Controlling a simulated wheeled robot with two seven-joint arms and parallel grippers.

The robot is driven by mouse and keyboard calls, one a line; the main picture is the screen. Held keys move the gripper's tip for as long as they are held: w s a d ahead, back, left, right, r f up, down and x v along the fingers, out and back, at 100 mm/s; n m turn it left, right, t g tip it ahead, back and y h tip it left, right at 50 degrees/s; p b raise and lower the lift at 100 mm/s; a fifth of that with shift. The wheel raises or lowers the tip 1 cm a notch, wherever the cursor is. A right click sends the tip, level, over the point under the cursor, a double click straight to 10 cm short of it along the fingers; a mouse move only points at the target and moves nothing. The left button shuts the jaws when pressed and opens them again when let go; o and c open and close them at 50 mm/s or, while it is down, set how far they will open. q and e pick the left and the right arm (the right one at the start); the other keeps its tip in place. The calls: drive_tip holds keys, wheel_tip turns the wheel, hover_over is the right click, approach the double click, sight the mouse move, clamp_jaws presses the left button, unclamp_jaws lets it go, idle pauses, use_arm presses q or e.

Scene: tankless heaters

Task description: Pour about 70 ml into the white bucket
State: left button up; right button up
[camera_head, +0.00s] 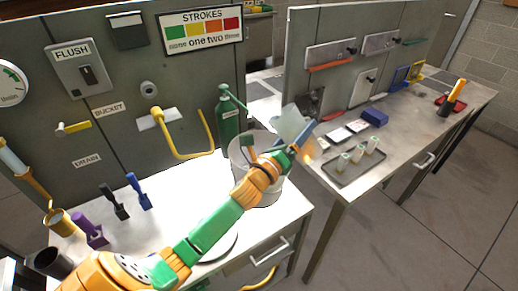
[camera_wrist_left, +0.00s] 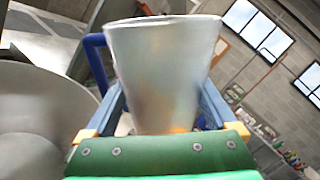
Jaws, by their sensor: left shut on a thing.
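The white bucket (camera_head: 238,158) stands on the near bench under the green bottle, partly hidden by my left arm. Its wide rim and inside also show at the left of the left wrist view (camera_wrist_left: 38,95). My left gripper (camera_head: 301,141) is shut on a pale translucent jug (camera_head: 292,117) at the bucket's right side. The jug (camera_wrist_left: 165,65) fills the middle of the left wrist view, with a blue handle (camera_wrist_left: 92,45) at its left. In the head view the jug looks tilted. I cannot tell its liquid level or any stream. My right gripper is not in view.
A green bottle (camera_head: 228,118) and a yellow pipe (camera_head: 184,153) are close behind the bucket. Black (camera_head: 113,203), blue (camera_head: 139,193) and purple (camera_head: 92,229) items stand at the bench's left. A second bench at right holds a tray (camera_head: 347,178) with several small cups.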

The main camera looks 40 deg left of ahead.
sight(309, 145)
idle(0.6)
use_arm(q)
drive_tip(key=shift+f+m, duration=0.25)
drive_tip(key=shift+m, duration=0.25)
drive_tip(key=d+m, duration=0.1)
drive_tip(key=f+m+p, duration=0.1)
drive_tip(key=m, duration=0.1)
drive_tip(key=shift+w+d+f+g+h, duration=0.1)
drive_tip(key=shift+d+f+g+h, duration=0.1)
drive_tip(key=shift+d+g+h, duration=0.15)
drive_tip(key=m+p, duration=0.1)
drive_tip(key=d+m+p, duration=0.1)
drive_tip(key=shift+w+r+m+g, duration=0.15)
drive_tip(key=shift+r+m+g, duration=0.1)
drive_tip(key=shift+m, duration=0.05)
drive_tip(key=shift+d+f+m+p, duration=0.4)
drive_tip(key=shift+m+p, duration=0.2)
drive_tip(key=shift+m, duration=0.3)
drive_tip(key=shift+f, duration=0.35)
drive_tip(key=shift+r, duration=0.1)
